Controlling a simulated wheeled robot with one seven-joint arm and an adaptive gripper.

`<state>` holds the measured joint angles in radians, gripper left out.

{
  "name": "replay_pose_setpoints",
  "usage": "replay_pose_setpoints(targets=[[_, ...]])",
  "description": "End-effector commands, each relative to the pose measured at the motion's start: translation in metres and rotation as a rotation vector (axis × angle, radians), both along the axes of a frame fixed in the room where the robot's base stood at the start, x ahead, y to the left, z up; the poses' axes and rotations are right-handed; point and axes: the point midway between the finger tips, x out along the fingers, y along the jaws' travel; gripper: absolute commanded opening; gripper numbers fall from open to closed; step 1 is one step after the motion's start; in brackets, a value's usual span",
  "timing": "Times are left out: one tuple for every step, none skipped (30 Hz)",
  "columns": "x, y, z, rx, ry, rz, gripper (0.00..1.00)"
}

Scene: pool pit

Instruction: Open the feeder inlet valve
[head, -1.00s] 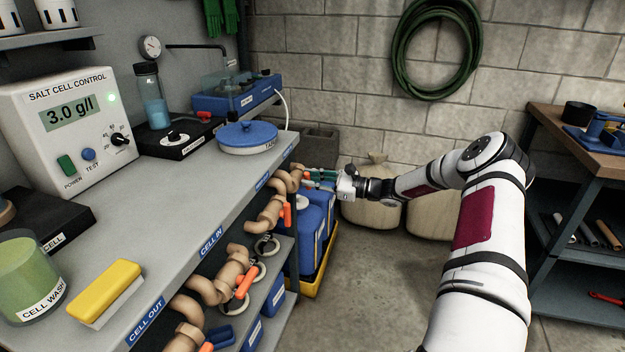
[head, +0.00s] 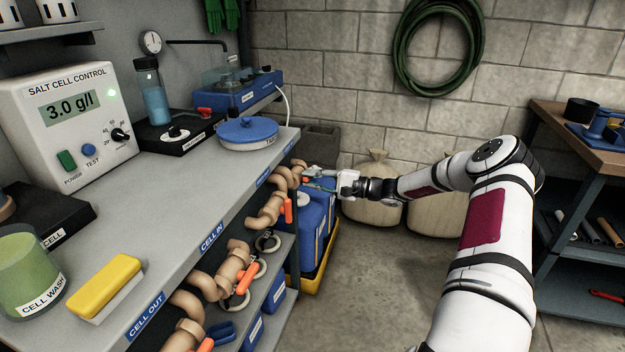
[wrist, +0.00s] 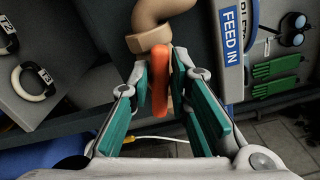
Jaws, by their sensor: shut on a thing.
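The feeder inlet valve has an orange handle (wrist: 160,85) on a tan pipe (wrist: 157,18), beside the blue FEED IN label (wrist: 231,35) in the wrist view. My gripper (wrist: 165,78), with teal-padded fingers, is closed around the handle, one finger on each side. In the head view my gripper (head: 308,178) reaches the far end of the bench's front pipe row. The handle is mostly hidden there by the fingers, and its exact angle is hard to tell.
Other orange valve handles (head: 287,210) sit along the bench (head: 235,185) front, nearer the camera. Blue containers (head: 308,235) stand in a yellow tray below the gripper. Pale sacks (head: 371,190) stand behind the arm. The floor to the right is clear.

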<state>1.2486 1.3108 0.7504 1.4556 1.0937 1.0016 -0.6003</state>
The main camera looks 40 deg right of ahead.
Motion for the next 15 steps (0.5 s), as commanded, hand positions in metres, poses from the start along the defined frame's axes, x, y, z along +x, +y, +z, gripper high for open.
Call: replay_pose_setpoints(targets=[[-0.0008, 0.0006, -0.0023, -0.028, -0.021, 0.001, 0.00], [-0.0009, 0.0005, -0.0026, -0.047, -0.036, 0.001, 0.00], [-0.0011, 0.0006, -0.0031, -0.071, -0.055, 0.001, 0.00], [-0.0012, 0.0005, -0.0034, -0.089, -0.068, 0.001, 0.00], [-0.0012, 0.0006, -0.0037, -0.104, -0.081, 0.001, 0.00], [-0.0014, 0.0007, -0.0039, -0.126, -0.097, 0.001, 0.00], [-0.0014, 0.0008, -0.0041, -0.142, -0.110, 0.001, 0.00], [-0.0015, 0.0010, -0.0044, -0.155, -0.120, 0.002, 0.00], [-0.0015, 0.0011, -0.0046, -0.172, -0.134, 0.002, 0.00], [-0.0014, 0.0012, -0.0048, -0.185, -0.142, 0.002, 0.00], [-0.0015, 0.0012, -0.0049, -0.196, -0.152, 0.002, 0.00], [-0.0014, 0.0013, -0.0051, -0.209, -0.161, 0.002, 0.00], [-0.0015, 0.0014, -0.0052, -0.218, -0.169, 0.002, 0.00], [-0.0014, 0.0014, -0.0055, -0.226, -0.174, 0.002, 0.00], [-0.0015, 0.0014, -0.0056, -0.236, -0.182, 0.002, 0.00]])
